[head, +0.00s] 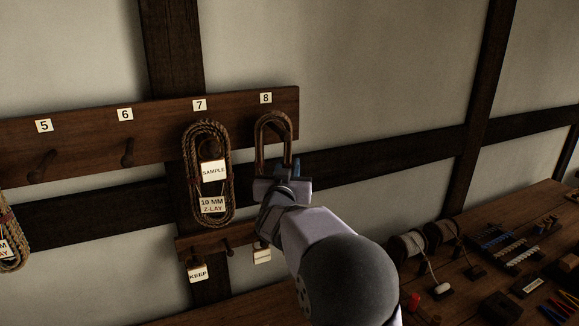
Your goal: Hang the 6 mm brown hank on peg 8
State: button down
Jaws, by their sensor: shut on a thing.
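The brown hank (273,117) stands upright as a narrow loop just below the number 8 label (266,98), in front of the peg board (70,139). My gripper (279,176) is shut on its lower part, and the gripper and wrist hide the hank's bottom. Peg 8 itself does not show clearly, so I cannot tell whether the loop is around it or only in front of it. The hank's thickness is too small to read.
A sample hank tagged 10 mm Z-lay (228,180) hangs on peg 7, close left of my gripper. Peg 5 (42,166) and peg 6 (128,153) are bare. A lower rail (215,240) carries tags. A bench (470,274) with spools and tools stands at the right.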

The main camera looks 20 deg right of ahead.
jog(key=shift+a+f, duration=0.1)
jog(key=shift+f, duration=0.2)
jog(key=c, duration=1.6)
grip_release()
jog(key=shift+w, duration=0.15)
jog(key=shift+o, duration=0.8)
jog(key=shift+w, duration=0.25)
jog(key=shift+s, duration=0.25)
jog(key=shift+s+a+b, duration=0.35)
jog(key=shift+s+b, duration=0.05)
jog(key=shift+s, duration=0.1)
jog(key=b+v, duration=0.2)
jog(key=v, duration=0.4)
jog(key=shift+w, duration=0.1)
